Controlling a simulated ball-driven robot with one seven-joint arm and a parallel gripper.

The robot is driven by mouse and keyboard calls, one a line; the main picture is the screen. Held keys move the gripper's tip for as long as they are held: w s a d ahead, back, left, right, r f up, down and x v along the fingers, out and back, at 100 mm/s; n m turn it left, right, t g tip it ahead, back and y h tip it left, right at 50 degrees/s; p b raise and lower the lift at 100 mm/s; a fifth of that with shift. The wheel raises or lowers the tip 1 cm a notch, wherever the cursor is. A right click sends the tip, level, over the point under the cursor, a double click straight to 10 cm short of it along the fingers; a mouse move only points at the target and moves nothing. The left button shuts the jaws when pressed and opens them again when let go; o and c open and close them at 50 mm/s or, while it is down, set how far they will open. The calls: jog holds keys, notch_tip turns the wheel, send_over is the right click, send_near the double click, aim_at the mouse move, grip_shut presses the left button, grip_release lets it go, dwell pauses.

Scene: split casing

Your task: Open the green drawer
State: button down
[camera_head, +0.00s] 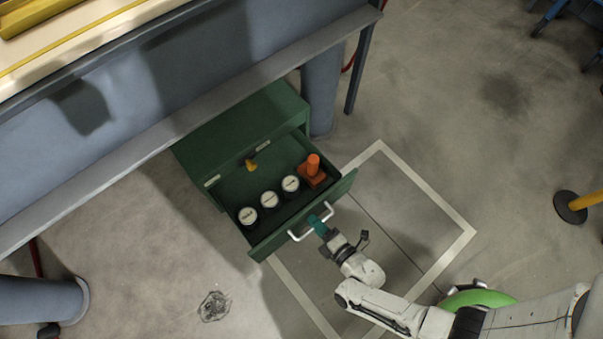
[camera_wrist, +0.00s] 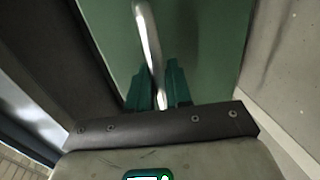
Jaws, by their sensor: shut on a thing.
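The green drawer (camera_head: 262,246) stands pulled out from its green cabinet (camera_head: 243,122), under the bench. Its inside shows from above, with several items on its floor. My gripper (camera_head: 318,224) is at the drawer's front, its teal fingers shut on the white bar handle (camera_head: 297,237). In the wrist view, the pale handle (camera_wrist: 148,45) runs down between the two teal fingers (camera_wrist: 155,88), with the green drawer front (camera_wrist: 205,40) behind it. The part of the handle between the fingers is partly hidden.
In the drawer are three white-topped round containers (camera_head: 269,199), an orange item (camera_head: 312,172) and a small yellow item (camera_head: 251,165). A grey-blue bench (camera_head: 180,85) overhangs the cabinet. A yellow post with a dark base (camera_head: 571,207) stands at right.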

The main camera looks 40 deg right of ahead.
jog(key=f+v, duration=0.1)
jog(key=v, duration=0.5)
jog(key=shift+s+f, duration=0.15)
jog(key=shift+s, duration=0.3)
jog(key=c, duration=1.2)
grip_release()
jog(key=shift+o, duration=0.2)
